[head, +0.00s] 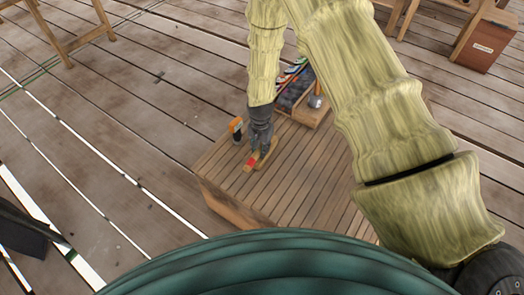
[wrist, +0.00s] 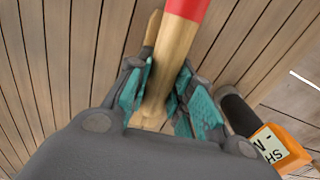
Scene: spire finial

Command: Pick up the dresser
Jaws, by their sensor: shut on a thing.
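The dresser appears to be a pale wooden tool with a red band (head: 250,162), seen low over the slatted wooden platform in the head view. In the wrist view its wooden shaft (wrist: 176,45) runs up between the fingers, with the red part at the top edge. My gripper (head: 262,148) is shut on the wooden tool, and the teal finger pads (wrist: 160,85) sit on both sides of it. The tool's far end is cut off in the wrist view. I cannot tell whether it touches the platform.
The slatted platform (head: 290,165) is mostly bare. An orange and black object (head: 236,128) stands left of my gripper; it also shows in the wrist view (wrist: 275,148). A wooden tray (head: 312,117) with several tools lies behind. A reddish box (head: 485,45) stands far right.

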